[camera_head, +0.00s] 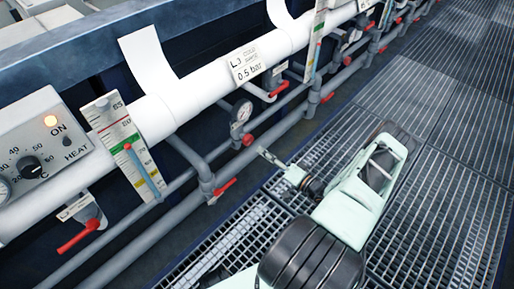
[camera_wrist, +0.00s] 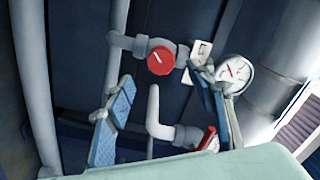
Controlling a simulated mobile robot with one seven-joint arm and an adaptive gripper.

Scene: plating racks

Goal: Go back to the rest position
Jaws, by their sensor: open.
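My gripper (camera_head: 268,158) is held out over the floor grating, in front of the pipes and a round gauge (camera_head: 241,112). In the wrist view my gripper (camera_wrist: 165,85) has its two blue-padded fingers apart, with nothing held between them. A round red valve knob (camera_wrist: 161,61) shows beyond the gap, on a grey pipe. The gauge (camera_wrist: 235,72) is behind the right finger. I cannot tell the exact distance from the fingers to the pipes.
A thick white pipe (camera_head: 185,95) with a 0.5 bar label runs along the tank. Red-handled valves (camera_head: 224,188) stick out below it. A heater control box (camera_head: 40,150) with a lit lamp is at the left. The grating (camera_head: 450,130) at the right is clear.

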